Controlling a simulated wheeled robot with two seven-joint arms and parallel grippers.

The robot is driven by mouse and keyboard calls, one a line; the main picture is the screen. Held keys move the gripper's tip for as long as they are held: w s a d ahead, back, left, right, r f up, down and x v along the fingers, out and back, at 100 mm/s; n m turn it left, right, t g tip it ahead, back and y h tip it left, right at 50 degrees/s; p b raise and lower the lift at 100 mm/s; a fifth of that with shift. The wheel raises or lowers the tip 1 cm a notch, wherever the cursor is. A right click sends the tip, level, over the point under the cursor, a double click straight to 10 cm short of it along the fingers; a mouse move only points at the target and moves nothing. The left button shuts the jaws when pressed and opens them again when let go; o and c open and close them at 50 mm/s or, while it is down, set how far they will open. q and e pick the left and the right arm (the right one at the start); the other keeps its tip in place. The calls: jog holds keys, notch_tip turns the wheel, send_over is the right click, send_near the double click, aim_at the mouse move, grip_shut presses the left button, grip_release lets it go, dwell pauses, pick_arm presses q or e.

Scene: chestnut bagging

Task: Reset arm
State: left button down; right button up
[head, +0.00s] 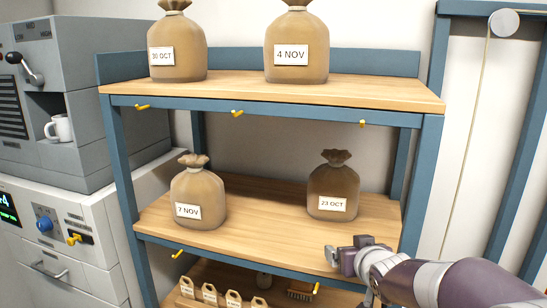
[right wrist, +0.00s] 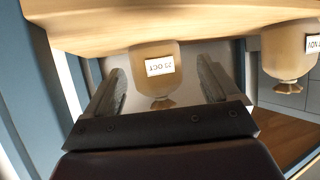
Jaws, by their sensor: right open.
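My right gripper (head: 350,256) comes in from the lower right in the head view, in front of the middle shelf's front edge. In the right wrist view its two fingers (right wrist: 160,75) stand apart with nothing between them. The sack labelled 23 OCT (head: 333,188) stands upright on the middle shelf beyond the gripper. It shows upside down in the right wrist view (right wrist: 155,88), framed by the fingers and apart from them. The 7 NOV sack (head: 198,198) stands to its left. My left gripper is not in view.
The blue rack's top shelf (head: 225,92) holds the 30 OCT sack (head: 178,50) and the 4 NOV sack (head: 297,50). Yellow hooks (head: 237,113) line the shelf edges. Small tagged bags (head: 210,293) and a brush (head: 299,291) are on the bottom shelf. A grey machine (head: 75,110) stands left.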

jog(key=s+d+f+m+g+h, duration=0.1)
jog(key=s+f+g, duration=0.4)
jog(key=s+f, duration=0.5)
jog(key=s+d+f+g, duration=0.1)
jog(key=s+f+g, duration=0.45)
jog(key=s, duration=0.75)
pick_arm(q)
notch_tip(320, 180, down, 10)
jog(key=b, duration=1)
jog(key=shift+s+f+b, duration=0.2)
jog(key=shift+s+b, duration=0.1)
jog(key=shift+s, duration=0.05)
pick_arm(e)
jog(key=s+f, duration=0.4)
jog(key=f, duration=0.9)
jog(key=shift+a+g, duration=0.2)
jog(key=shift+g, duration=0.15)
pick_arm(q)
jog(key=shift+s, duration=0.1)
pick_arm(e)
jog(key=shift+s, duration=0.1)
